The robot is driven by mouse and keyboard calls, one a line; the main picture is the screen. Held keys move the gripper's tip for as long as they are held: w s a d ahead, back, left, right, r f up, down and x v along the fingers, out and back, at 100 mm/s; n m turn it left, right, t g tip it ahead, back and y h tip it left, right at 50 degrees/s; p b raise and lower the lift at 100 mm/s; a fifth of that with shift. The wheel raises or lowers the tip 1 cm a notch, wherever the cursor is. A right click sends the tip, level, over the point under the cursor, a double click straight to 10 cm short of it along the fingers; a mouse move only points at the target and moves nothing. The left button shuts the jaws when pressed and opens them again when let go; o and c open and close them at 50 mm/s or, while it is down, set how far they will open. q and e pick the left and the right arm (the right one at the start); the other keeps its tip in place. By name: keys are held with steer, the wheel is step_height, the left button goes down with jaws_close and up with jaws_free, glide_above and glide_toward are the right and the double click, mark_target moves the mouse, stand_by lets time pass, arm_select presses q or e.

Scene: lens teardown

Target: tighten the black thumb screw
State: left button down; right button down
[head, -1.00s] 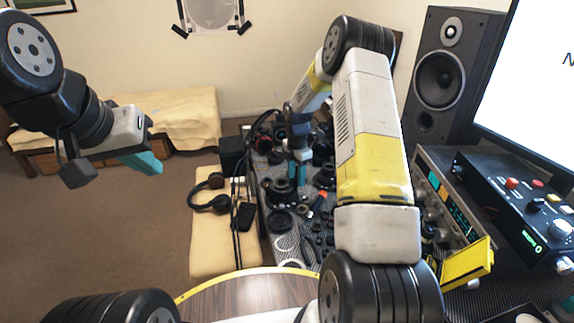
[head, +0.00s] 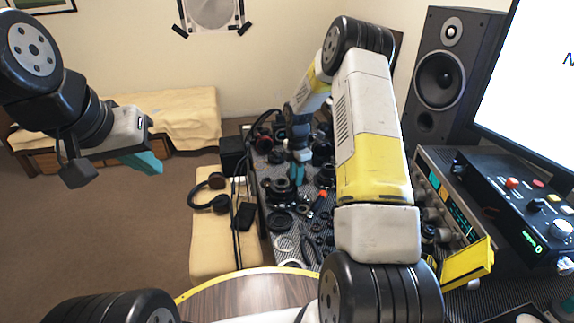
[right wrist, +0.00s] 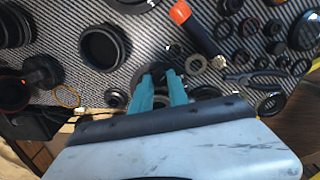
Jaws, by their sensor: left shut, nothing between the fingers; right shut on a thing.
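My right gripper (head: 298,177) points down among the dark lens parts on the table. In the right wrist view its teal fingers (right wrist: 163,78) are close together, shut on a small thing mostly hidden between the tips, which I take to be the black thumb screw. A dark round part (right wrist: 150,72) lies right behind the tips; I cannot tell how the screw sits in it. My left gripper (head: 150,163) is shut and empty, held high over the floor at the left.
The patterned work mat (right wrist: 65,50) carries black rings (right wrist: 104,46), an orange-tipped tool (right wrist: 195,25) and pliers (right wrist: 255,77). Headphones (head: 208,202) lie on the beige bench left of the table. A speaker (head: 450,75) and electronic boxes (head: 520,205) stand at the right.

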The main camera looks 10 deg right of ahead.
steer(key=m, duration=0.5)
steer(key=shift+m, duration=2.7)
steer(key=c, duration=1.3)
jaws_free()
steer(key=shift+o, duration=0.2)
step_height(320, 180, up, 8)
steer(key=shift+f, duration=0.1)
